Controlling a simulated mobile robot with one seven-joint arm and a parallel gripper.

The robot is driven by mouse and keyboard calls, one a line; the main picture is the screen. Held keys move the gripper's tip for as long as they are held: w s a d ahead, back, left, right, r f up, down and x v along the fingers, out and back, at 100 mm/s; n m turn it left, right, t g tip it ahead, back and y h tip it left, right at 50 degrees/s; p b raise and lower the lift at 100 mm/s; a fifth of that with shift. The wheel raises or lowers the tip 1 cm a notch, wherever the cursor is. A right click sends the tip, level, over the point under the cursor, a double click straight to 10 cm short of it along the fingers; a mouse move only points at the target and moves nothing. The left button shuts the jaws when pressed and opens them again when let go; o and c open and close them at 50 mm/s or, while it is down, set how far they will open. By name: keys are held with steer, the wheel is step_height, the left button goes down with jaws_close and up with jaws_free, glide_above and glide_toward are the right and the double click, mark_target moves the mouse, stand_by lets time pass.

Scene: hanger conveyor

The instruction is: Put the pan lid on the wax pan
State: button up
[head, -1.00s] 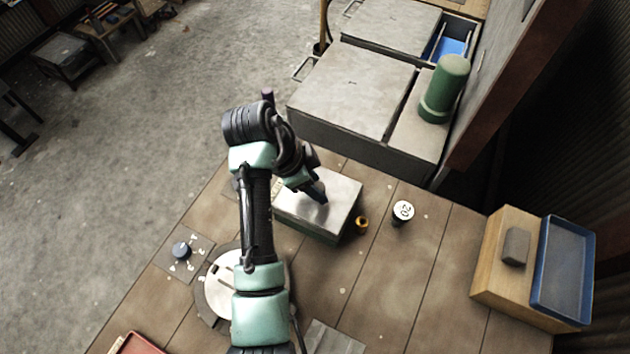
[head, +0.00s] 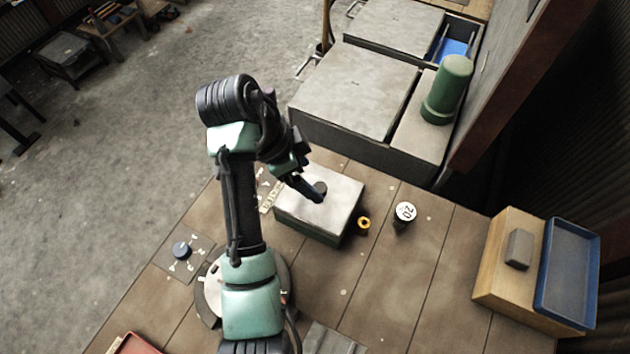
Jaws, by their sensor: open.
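The pan lid (head: 340,200) is a flat, pale grey metal plate with a dark round knob (head: 321,187) near its middle. It lies on top of the green-sided box that I take for the wax pan (head: 308,232) and appears level, covering its top. The pan's inside is hidden. My gripper (head: 316,197) is just above the lid, beside the knob on its left. It is open and holds nothing; whether a finger still touches the knob cannot be told.
A small yellow ring-shaped piece (head: 363,223) and a dark cylinder with a white top (head: 405,212) stand right of the pan. Large grey metal boxes (head: 355,90) and a green canister (head: 447,92) are behind. A wooden block with a blue-rimmed tray (head: 567,262) sits far right.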

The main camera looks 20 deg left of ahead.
steer(key=p+v, duration=0.7)
steer(key=v, duration=0.1)
steer(key=shift+p, duration=0.3)
